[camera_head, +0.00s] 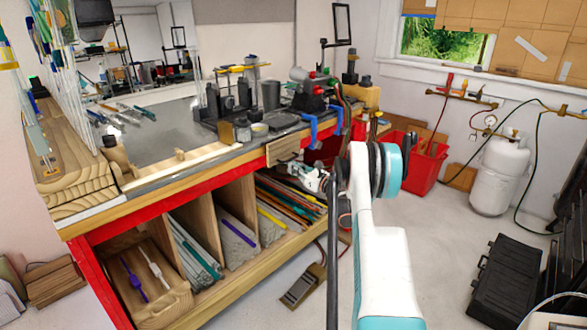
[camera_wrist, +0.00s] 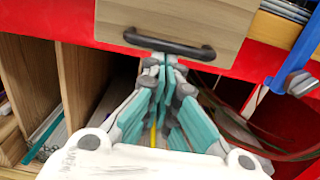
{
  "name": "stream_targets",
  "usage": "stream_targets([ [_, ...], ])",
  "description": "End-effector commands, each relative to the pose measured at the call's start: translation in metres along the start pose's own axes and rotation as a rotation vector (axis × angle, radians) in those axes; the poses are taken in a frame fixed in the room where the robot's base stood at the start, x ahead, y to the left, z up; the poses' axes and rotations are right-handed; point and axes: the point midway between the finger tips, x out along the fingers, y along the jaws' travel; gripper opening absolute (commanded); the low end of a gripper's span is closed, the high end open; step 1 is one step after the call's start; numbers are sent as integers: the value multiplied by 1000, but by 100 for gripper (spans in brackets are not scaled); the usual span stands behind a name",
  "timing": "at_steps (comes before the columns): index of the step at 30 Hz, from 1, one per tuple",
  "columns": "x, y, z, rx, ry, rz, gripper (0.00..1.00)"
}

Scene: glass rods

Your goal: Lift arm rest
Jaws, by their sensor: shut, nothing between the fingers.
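A wooden panel (camera_head: 284,150) with a black bar handle is set at the workbench's front edge; I cannot tell for sure that it is the arm rest. In the wrist view the panel (camera_wrist: 190,18) fills the top middle, and its dark curved handle (camera_wrist: 168,45) runs along its lower edge. My gripper (camera_wrist: 164,60) is shut and empty, its grey and teal fingers together. The fingertips are just below the middle of the handle in the picture; I cannot tell whether they touch it. In the head view my gripper (camera_head: 309,177) is small and partly hidden by my arm.
The workbench's red front rail (camera_head: 165,208) runs beside the panel. Wooden compartments with coloured rods (camera_head: 290,205) lie below. Blue clamps (camera_head: 311,130) hang from the bench edge to the right. A red bin (camera_head: 425,175) and a white gas tank (camera_head: 500,175) stand farther right.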

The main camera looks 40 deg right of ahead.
Motion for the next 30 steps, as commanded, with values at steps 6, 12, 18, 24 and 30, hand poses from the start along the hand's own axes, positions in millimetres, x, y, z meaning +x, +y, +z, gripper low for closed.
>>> stream_targets([
  [6, -4, 0, 5, 0, 64, -1, 0],
  [12, -7, 0, 7, 0, 104, -1, 0],
  [18, -10, 0, 11, 1, 141, -1, 0],
  [24, -17, 0, 19, 1, 213, -1, 0],
  [30, -29, 1, 35, 2, 347, -2, 0],
])
